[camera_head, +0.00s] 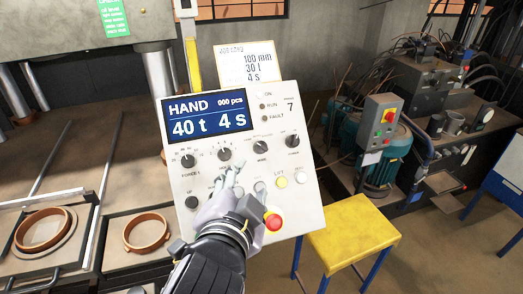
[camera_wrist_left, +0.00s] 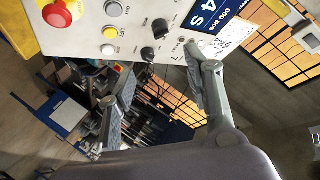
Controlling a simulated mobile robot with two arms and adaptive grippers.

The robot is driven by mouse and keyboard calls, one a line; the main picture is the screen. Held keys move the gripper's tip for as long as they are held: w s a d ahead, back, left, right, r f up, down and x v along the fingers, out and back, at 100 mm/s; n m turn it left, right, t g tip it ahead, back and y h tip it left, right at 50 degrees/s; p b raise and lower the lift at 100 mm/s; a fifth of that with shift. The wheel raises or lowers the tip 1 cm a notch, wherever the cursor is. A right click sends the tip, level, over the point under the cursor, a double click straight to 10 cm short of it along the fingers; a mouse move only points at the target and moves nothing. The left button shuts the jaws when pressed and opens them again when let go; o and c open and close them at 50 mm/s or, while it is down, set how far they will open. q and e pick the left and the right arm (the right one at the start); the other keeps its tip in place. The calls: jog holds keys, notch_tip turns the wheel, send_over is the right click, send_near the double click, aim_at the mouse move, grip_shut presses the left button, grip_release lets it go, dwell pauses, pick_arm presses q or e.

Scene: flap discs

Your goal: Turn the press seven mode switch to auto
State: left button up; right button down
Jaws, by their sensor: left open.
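The grey press control panel (camera_head: 313,212) fills the middle of the head view, marked 7 at upper right. Its blue display (camera_head: 209,114) reads HAND, 40 t and 4 s. The mode switch (camera_head: 260,146) is a black knob in the upper knob row; it also shows in the left wrist view (camera_wrist_left: 160,27). My left gripper (camera_head: 231,178) is in front of the panel, below and left of the mode switch. In the left wrist view its fingers (camera_wrist_left: 150,74) are spread apart with nothing between them. It hides part of the lower controls. My right gripper is out of view.
A red emergency stop (camera_head: 273,221) sits low on the panel, close to my left wrist. A yellow stool (camera_head: 354,228) stands at lower right. A smaller control box (camera_head: 378,125) and machinery stand behind.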

aim_at(260, 149)
pick_arm(q)
jog(key=p+x, duration=0.4)
jog(key=x, duration=1.3)
jog(key=shift+w+a+f, duration=0.1)
grip_shut()
